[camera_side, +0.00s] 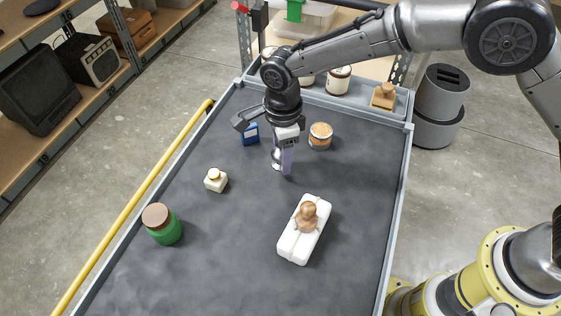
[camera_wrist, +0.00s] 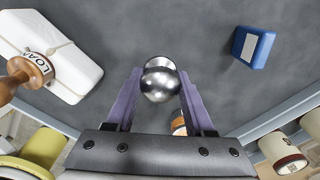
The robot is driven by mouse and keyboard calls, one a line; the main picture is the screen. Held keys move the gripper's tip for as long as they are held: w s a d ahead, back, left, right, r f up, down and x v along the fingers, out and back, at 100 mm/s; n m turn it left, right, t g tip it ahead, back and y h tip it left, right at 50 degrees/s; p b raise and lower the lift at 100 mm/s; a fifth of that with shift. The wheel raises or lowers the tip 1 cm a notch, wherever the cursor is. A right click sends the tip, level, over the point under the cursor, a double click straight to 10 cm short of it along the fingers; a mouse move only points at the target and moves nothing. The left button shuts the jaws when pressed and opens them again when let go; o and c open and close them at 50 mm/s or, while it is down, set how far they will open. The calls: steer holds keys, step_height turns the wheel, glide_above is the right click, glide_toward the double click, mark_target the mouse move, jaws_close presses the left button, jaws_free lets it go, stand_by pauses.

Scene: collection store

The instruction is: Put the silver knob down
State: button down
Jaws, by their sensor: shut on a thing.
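The silver knob (camera_wrist: 160,84) is shiny and round, with a paler disc-like part beyond it. It sits between the two lilac fingers of my gripper (camera_wrist: 160,92) in the wrist view. In the side view my gripper (camera_side: 282,162) points down over the upper middle of the dark grey table (camera_side: 235,240), shut on the knob. There the knob (camera_side: 276,158) is mostly hidden by a finger. I cannot tell whether the knob touches the table top.
A blue box (camera_side: 249,134) and a cork-coloured jar (camera_side: 320,136) stand close to my gripper.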

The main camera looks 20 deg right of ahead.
mark_target(280, 164)
steer(key=shift+w+a+f, duration=0.2)
steer(key=shift+f, duration=1.55)
steer(key=shift+f, duration=0.15)
steer(key=shift+c, duration=1.4)
jaws_free()
step_height(280, 164, up, 12)
steer(key=shift+r, duration=0.1)
